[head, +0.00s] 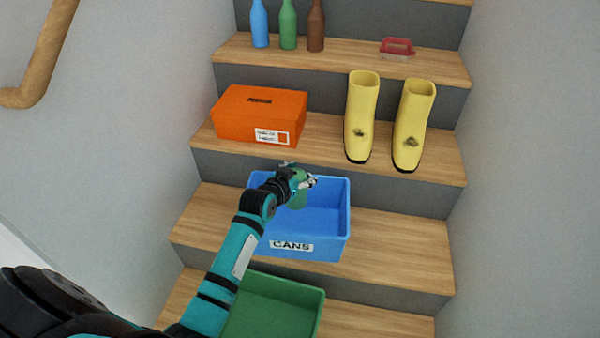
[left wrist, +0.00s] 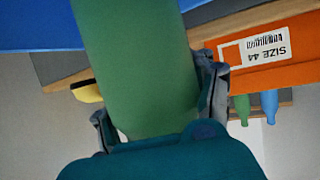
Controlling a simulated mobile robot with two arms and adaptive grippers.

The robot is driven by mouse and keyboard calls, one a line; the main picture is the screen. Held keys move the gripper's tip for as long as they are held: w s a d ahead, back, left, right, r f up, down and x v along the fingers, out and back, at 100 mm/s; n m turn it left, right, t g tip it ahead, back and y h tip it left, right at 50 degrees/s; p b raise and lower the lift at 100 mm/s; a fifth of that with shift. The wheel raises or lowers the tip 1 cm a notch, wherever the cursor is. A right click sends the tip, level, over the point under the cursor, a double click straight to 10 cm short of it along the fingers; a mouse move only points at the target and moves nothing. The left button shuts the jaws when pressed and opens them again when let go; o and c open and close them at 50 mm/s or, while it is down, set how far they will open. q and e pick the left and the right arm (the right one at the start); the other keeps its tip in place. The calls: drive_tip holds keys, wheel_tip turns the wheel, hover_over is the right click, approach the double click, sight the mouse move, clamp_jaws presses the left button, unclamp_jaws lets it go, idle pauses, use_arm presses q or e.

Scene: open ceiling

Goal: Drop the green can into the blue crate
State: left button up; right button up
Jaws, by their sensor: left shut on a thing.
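The blue crate (head: 335,225), labelled CANS, stands on a wooden stair step. It looks empty where its inside shows. My left gripper (head: 300,182) is over the crate's opening, toward its back left. It is shut on the green can (head: 298,198), which is partly hidden by the gripper in the head view. In the left wrist view the can (left wrist: 140,65) fills the middle between the two fingers (left wrist: 160,105). A strip of the blue crate (left wrist: 35,25) shows at the upper left there. My right gripper is not in view.
A green crate (head: 275,302) stands on the step below. An orange box (head: 235,120) and yellow boots (head: 360,115) (head: 412,125) stand on the step above. Bottles (head: 288,25) and a red brush (head: 397,47) are higher up. A handrail (head: 45,55) runs at left.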

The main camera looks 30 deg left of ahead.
use_arm(q)
drive_tip(key=o, duration=1.1)
drive_tip(key=shift+o, duration=0.2)
drive_tip(key=shift+s, duration=0.3)
drive_tip(key=v, duration=1.1)
drive_tip(key=shift+s+r, duration=0.15)
drive_tip(key=shift+r, duration=0.05)
